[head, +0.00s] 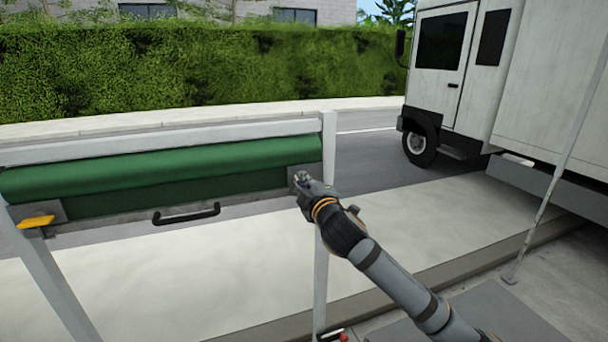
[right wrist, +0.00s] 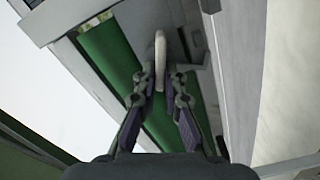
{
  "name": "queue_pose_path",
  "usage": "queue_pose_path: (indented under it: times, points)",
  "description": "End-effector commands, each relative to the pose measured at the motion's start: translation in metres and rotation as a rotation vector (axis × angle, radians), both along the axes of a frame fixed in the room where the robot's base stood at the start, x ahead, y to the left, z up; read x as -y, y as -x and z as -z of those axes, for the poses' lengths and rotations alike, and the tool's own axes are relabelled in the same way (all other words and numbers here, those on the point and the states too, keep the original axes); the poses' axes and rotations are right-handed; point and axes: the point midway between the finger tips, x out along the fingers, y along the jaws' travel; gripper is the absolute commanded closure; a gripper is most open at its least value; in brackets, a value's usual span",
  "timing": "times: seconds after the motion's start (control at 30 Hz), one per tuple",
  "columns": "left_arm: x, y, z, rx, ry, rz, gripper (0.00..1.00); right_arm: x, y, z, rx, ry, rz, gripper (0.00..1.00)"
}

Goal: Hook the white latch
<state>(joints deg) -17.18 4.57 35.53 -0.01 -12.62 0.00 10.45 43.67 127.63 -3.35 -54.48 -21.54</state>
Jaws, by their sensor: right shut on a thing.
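The white latch (right wrist: 160,53) shows in the right wrist view as a narrow pale bar standing out from a grey plate. My right gripper (right wrist: 165,88) is shut on its near end, with one finger on each side. In the head view my right gripper (head: 300,178) is at the right end of the green roll, beside the white upright post. There the gripper hides the latch. My left gripper is in neither view.
A green rolled cover (head: 165,180) hangs in a white frame (head: 327,150). Its lower bar carries a black handle (head: 187,214); a yellow latch (head: 36,222) is at its left end. A white truck (head: 470,70) stands behind right. A thin pole (head: 560,165) stands right.

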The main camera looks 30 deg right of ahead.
Motion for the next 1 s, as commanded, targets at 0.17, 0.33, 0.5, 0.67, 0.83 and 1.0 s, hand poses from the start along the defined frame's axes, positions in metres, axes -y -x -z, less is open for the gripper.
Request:
queue_pose_path:
  times: [0.17, 0.33, 0.5, 0.67, 0.83, 1.0]
  points:
    - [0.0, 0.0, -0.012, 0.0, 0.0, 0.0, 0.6, -0.001, 0.0, 0.0, -0.035, 0.142, -0.001, 1.0]
    - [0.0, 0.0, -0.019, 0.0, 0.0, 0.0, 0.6, -0.001, 0.0, 0.002, -0.062, 0.257, -0.001, 1.0]
    - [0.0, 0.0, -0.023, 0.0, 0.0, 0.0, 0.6, -0.001, 0.0, 0.004, -0.083, 0.341, 0.0, 1.0]
    - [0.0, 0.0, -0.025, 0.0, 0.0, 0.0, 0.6, -0.001, 0.0, 0.006, -0.095, 0.388, -0.001, 1.0]
    - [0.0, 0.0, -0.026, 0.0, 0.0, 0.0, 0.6, -0.001, 0.0, 0.007, -0.1, 0.412, 0.0, 1.0]
    - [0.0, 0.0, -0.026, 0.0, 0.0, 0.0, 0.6, -0.001, 0.0, 0.007, -0.101, 0.418, 0.0, 1.0]
